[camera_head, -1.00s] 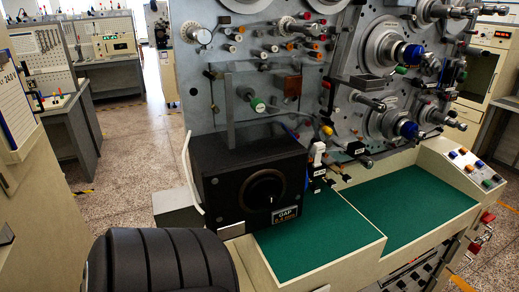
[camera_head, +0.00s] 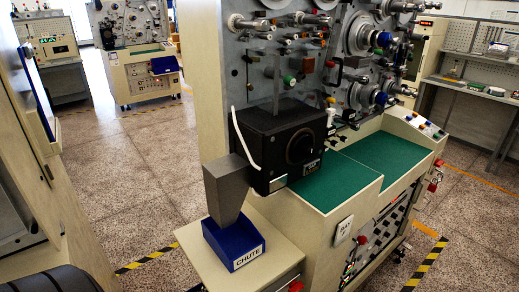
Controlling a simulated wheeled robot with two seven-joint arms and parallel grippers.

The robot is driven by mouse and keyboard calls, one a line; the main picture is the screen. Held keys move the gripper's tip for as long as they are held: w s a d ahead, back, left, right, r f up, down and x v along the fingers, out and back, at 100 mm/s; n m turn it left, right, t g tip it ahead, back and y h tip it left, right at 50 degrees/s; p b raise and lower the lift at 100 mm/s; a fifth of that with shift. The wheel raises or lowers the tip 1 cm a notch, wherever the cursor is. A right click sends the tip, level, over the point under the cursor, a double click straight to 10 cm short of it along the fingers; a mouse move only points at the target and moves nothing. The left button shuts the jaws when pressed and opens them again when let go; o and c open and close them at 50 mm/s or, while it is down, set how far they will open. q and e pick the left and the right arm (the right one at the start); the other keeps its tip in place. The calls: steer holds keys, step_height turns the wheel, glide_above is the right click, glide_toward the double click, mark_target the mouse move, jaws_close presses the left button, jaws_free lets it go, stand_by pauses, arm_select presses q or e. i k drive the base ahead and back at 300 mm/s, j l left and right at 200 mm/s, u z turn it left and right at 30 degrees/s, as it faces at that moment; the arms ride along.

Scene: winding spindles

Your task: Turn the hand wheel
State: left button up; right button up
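A winding machine (camera_head: 240,75) with a grey upright panel stands in the middle and right of the view. A black box (camera_head: 262,135) is mounted at its left front, with a round dark dial (camera_head: 300,147) on its face. I cannot tell whether this dial is the hand wheel, and no other part is clearly one. Several spindles with blue ends (camera_head: 384,40) stick out of the panel. Neither of my grippers is in view.
A grey chute (camera_head: 228,187) leads into a blue bin (camera_head: 232,243) labelled CHUTE on a cream ledge (camera_head: 262,275). Green mats (camera_head: 335,193) cover the machine's worktop. A cream cabinet (camera_head: 50,200) stands close at left. Speckled floor (camera_head: 140,190) is open between them.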

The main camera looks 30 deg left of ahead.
mark_target(303, 148)
steer(key=i+l+u, duration=0.15)
steer(key=u, duration=0.3)
steer(key=i+l+u, duration=0.1)
steer(key=l+u, duration=0.6)
steer(key=u, duration=0.25)
steer(key=i+l, duration=0.05)
